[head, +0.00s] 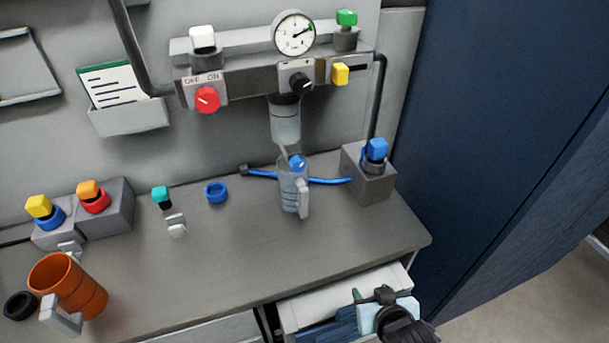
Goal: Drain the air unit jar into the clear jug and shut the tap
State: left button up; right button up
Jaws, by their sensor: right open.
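The air unit jar (285,122) is a clear bowl hanging under the wall-mounted air unit. The clear jug (291,198) stands upright on the bench directly below it, its handle towards the right front. A blue tap knob (298,162) shows at the jug's mouth, below the jar; I cannot tell whether it is turned open or shut. The liquid level in jar and jug is unclear. My right gripper (372,298) is open over the drawer at the bench front, well below and right of the jug. My left gripper is out of view.
A red OFF/ON knob (207,100) and a gauge (294,33) are on the unit. A blue hose (262,174) lies behind the jug, near a grey block (369,178). An orange mug (72,284) stands front left. The open drawer (300,312) juts out.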

jog(key=w+a+r+t+y, duration=0.2)
jog(key=w+a+r+t, duration=0.25)
jog(key=r, duration=0.45)
jog(key=t+y, duration=0.3)
send_near(299, 167)
jog(key=shift+n, duration=0.4)
jog(key=x, duration=0.9)
jog(key=c, duration=1)
jog(key=shift+o, duration=0.2)
